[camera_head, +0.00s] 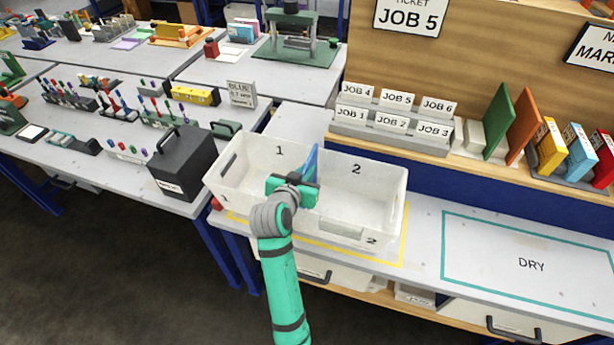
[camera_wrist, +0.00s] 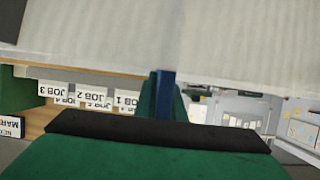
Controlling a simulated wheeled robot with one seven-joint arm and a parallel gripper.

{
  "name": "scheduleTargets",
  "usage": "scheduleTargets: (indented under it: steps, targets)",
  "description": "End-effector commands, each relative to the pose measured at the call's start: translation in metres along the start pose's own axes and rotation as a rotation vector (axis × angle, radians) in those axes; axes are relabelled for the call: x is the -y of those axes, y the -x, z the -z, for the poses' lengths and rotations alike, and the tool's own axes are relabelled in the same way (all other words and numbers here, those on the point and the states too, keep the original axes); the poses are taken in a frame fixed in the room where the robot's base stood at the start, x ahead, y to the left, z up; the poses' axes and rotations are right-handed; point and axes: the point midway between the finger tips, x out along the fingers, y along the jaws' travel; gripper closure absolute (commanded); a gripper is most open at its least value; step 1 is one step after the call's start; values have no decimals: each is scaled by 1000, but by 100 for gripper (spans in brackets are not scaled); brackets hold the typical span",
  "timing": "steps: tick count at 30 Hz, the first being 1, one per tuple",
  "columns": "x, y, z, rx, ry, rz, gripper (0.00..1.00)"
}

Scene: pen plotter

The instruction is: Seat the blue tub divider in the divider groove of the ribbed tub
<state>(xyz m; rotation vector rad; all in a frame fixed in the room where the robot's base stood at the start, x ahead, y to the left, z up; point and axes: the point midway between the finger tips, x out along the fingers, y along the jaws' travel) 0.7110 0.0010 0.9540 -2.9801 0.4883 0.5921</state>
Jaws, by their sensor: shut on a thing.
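The white ribbed tub (camera_head: 385,215) stands on the near bench, with the numbers 1 and 2 on its inner back wall. My gripper (camera_head: 305,181) reaches over the tub's near side, around its middle. It is shut on the blue tub divider (camera_head: 312,160), whose thin upper part shows between the 1 side and the 2 side. In the wrist view the divider (camera_wrist: 165,97) shows as a narrow blue strip between green fingers, against a pale surface. The divider's lower edge and the groove are hidden, so I cannot tell whether they meet.
A dark box (camera_head: 183,163) stands left of the tub. Job card holders (camera_head: 390,125) and coloured binders (camera_head: 555,150) stand on the shelf behind. The DRY area (camera_head: 530,265) at right is bare. A yellow outline (camera_head: 405,235) surrounds the tub's place.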

Motion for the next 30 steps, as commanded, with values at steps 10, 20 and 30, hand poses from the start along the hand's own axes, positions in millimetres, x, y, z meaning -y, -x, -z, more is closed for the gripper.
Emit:
scheduleTargets:
  steps: [10,20,30]
  targets:
    - [0,-8,-20,-1,0,0,100]
    - [0,-9,-22,0,1,0,72]
    - [4,-5,-20,0,2,6,72]
